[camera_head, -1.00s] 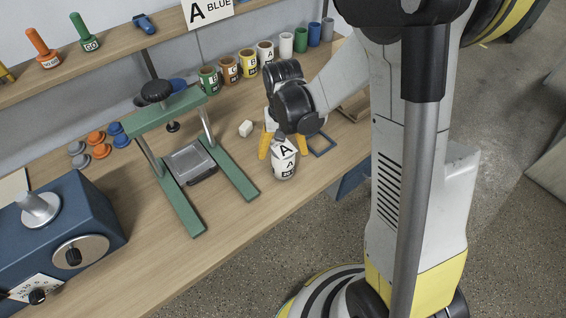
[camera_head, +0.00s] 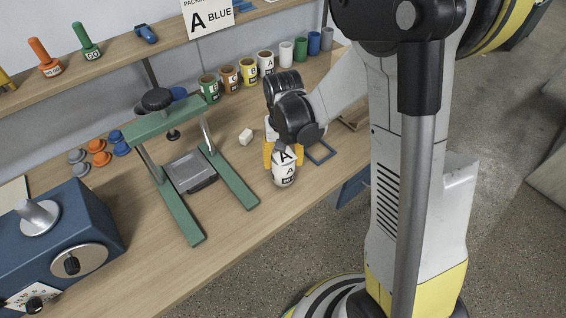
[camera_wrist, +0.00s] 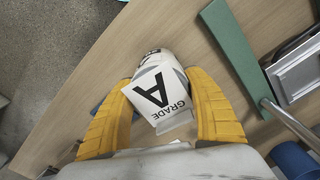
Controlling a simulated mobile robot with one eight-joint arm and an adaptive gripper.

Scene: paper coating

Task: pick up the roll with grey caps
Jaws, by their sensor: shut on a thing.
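A white roll (camera_head: 284,177) with black "A" labels is near the front edge of the wooden bench. It seems to stand upright there, and I cannot tell whether it touches the bench. My gripper (camera_head: 284,156), with yellow fingers, is shut on it from both sides. In the wrist view the roll (camera_wrist: 157,68) lies between the two fingers (camera_wrist: 160,105), with a "GRADE A" card facing the camera. Some grey shows along its side, but its end caps are not clearly visible.
Several cups, including a yellow one (camera_head: 248,71), line the back. A blue machine (camera_head: 65,235) is at left.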

